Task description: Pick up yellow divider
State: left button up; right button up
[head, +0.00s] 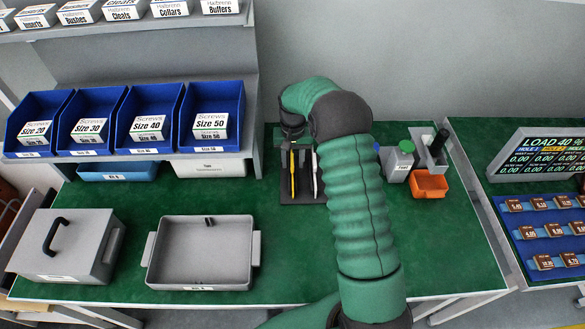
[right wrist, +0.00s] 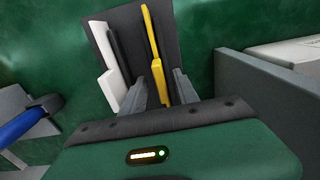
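The yellow divider (head: 292,172) stands upright in a dark holder (head: 300,198) at the back middle of the green table. In the right wrist view the yellow divider (right wrist: 155,55) rises between the two fingers of my right gripper (right wrist: 158,92). The fingers are apart, with a visible gap to the divider on at least the left side. A white divider (right wrist: 108,70) and a dark one (right wrist: 117,50) stand to the left of it there. In the head view my right gripper (head: 293,138) is over the holder, partly hidden by its own wrist. My left gripper is not in view.
Blue screw bins (head: 205,125) stand on a shelf left of the holder. A grey tray (head: 203,285) and a lidded grey box (head: 65,262) are at front left. An orange bin (head: 430,186) and a green-capped container (head: 400,165) are to the right.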

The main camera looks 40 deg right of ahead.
jog(key=shift+s+r, duration=0.1)
jog(key=c, duration=0.5)
jog(key=shift+a, duration=0.15)
jog(key=shift+c, duration=1.1)
jog(key=shift+a+r, duration=0.1)
jog(key=shift+a, duration=0.1)
grip_shut()
jog(key=shift+d, duration=0.15)
jog(key=shift+d+r, duration=0.1)
jog(key=shift+r, duration=0.1)
notch_tip(320, 180, up, 10)
jog(key=shift+f, duration=0.2)
